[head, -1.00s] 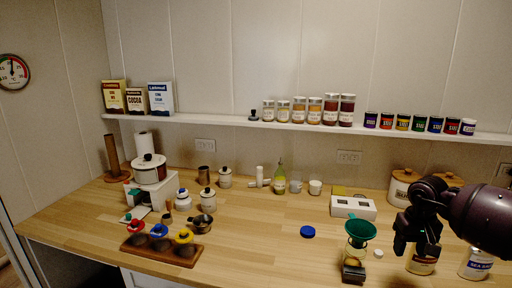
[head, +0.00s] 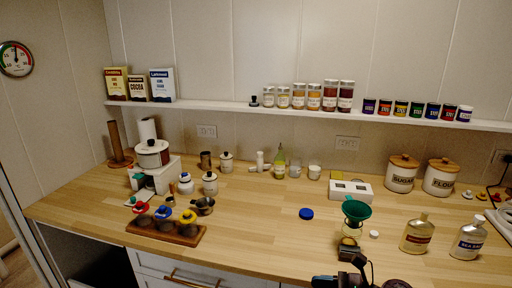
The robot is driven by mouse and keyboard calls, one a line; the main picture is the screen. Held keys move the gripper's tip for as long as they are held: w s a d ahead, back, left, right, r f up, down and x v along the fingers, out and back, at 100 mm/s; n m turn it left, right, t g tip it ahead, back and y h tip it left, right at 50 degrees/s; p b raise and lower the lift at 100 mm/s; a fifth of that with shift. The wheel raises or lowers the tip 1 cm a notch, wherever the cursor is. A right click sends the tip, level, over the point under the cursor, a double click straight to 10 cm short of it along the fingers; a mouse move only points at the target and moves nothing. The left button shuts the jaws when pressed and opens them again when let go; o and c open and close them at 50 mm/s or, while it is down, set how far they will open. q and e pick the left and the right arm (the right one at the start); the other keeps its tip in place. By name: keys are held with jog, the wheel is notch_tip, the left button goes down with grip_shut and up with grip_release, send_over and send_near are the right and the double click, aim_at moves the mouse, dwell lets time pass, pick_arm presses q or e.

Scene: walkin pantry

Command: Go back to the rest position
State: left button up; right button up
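Part of my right arm and gripper (head: 342,281) shows dark at the bottom edge, right of the middle, in front of the funnel jar. It is mostly cut off by the frame, so its finger opening cannot be made out. I see nothing held in it. My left gripper is not in view.
A green funnel (head: 356,210) sits on a jar beside a small dark object (head: 351,252). Two labelled bottles (head: 417,234) (head: 468,238) stand at right. A wooden rack (head: 167,231) of coloured-lid jars is at left. The counter's middle front is mostly clear.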

jog(key=s+d+f+n+t+h, duration=0.3)
jog(key=s+d+f+n+h, duration=0.3)
jog(key=n, duration=0.5)
jog(key=s+d+f+n+t+h, duration=0.4)
jog(key=s+d+f+n+h, duration=0.3)
jog(key=s+n, duration=0.4)
jog(key=f+h, duration=0.1)
jog(key=h, duration=0.1)
jog(key=shift+s+f+h, duration=0.4)
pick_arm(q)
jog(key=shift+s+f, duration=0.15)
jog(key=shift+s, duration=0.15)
